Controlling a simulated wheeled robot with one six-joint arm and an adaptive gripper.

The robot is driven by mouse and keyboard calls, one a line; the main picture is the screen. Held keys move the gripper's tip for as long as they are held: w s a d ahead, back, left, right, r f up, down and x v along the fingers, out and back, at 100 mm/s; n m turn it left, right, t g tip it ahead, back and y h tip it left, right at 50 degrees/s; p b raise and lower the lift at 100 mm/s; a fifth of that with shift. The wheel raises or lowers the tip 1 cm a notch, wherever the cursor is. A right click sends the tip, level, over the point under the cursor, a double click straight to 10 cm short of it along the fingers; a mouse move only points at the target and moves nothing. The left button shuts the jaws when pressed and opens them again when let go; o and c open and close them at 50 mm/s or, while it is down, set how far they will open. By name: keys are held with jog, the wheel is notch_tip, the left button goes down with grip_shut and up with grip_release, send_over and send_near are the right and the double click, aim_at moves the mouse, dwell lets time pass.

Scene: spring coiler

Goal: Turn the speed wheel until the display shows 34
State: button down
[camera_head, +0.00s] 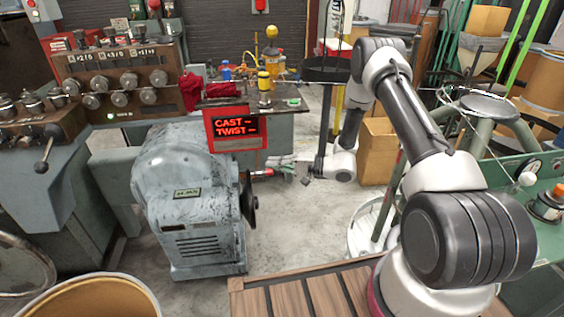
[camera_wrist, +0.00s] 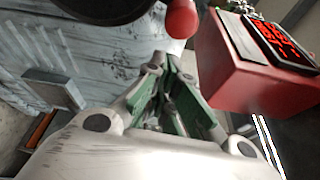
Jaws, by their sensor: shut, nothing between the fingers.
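The speed wheel (camera_head: 250,203) is a dark disc seen nearly edge-on, on the right side of a worn grey machine (camera_head: 188,205). In the wrist view the dark wheel (camera_wrist: 95,8) is cut off at the top edge. A red handle (camera_wrist: 181,18) shows there, and also in the head view (camera_head: 262,172). The red-framed display (camera_head: 235,127) reads "CAST --" and "TWIST --", with no number legible. In the wrist view it is a red box (camera_wrist: 255,70) at the right. My gripper (camera_wrist: 170,62) is shut and empty, just short of the red handle; contact cannot be told.
A console (camera_head: 115,75) with several knobs and number readouts stands at the left. A bench (camera_head: 290,100) with bottles and red cloth is behind the machine. A slatted wooden surface (camera_head: 305,295) and a barrel (camera_head: 88,297) are in front. Bare floor lies right of the machine.

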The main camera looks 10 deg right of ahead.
jog(key=shift+s+a+r, duration=0.1)
jog(key=shift+s+a, duration=0.05)
jog(key=shift+s, duration=0.75)
jog(key=shift+s, duration=0.1)
jog(key=shift+s+r, duration=0.15)
jog(key=shift+s, duration=0.4)
